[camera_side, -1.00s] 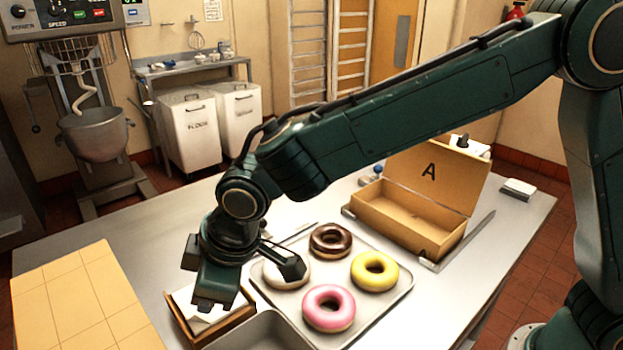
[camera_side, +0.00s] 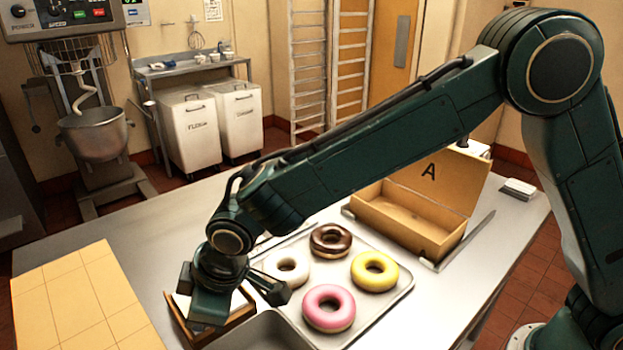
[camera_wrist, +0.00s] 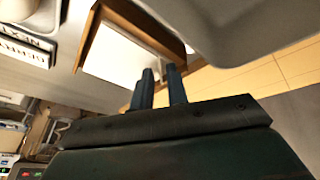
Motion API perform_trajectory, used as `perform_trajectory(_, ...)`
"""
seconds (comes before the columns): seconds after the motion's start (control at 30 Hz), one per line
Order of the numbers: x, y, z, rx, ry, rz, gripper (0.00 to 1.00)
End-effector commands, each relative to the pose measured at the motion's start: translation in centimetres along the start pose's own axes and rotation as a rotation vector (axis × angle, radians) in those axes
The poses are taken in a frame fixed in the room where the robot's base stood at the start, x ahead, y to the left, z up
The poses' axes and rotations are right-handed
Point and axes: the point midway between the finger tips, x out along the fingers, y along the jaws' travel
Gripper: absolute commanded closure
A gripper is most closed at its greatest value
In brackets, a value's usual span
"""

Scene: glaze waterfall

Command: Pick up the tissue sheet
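White tissue (camera_side: 238,301) lies in a small wooden box (camera_side: 208,336) at the front of the table, partly hidden behind my gripper. In the wrist view the white tissue (camera_wrist: 112,55) fills much of the wooden box (camera_wrist: 150,28). A single top sheet cannot be made out. My gripper (camera_wrist: 160,70) has its two fingers a little apart, with nothing seen held between them. In the side view it hangs low over the box, and contact with the tissue cannot be judged.
A tray (camera_side: 402,287) with white, chocolate, yellow and pink donuts stands right of the box. A metal pan (camera_side: 262,335) sits close to it. An open cardboard box marked A (camera_side: 400,222) stands behind. A tan gridded board (camera_side: 80,300) lies left.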

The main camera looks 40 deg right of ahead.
Motion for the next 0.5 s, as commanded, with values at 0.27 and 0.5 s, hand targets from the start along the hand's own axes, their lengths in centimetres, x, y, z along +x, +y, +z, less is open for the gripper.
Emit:
perform_trajectory(0.27,-0.04,0.0,-0.02,0.0,0.0,0.0,0.84)
perform_trajectory(0.5,-0.05,0.0,-0.01,0.0,0.0,0.0,1.0)
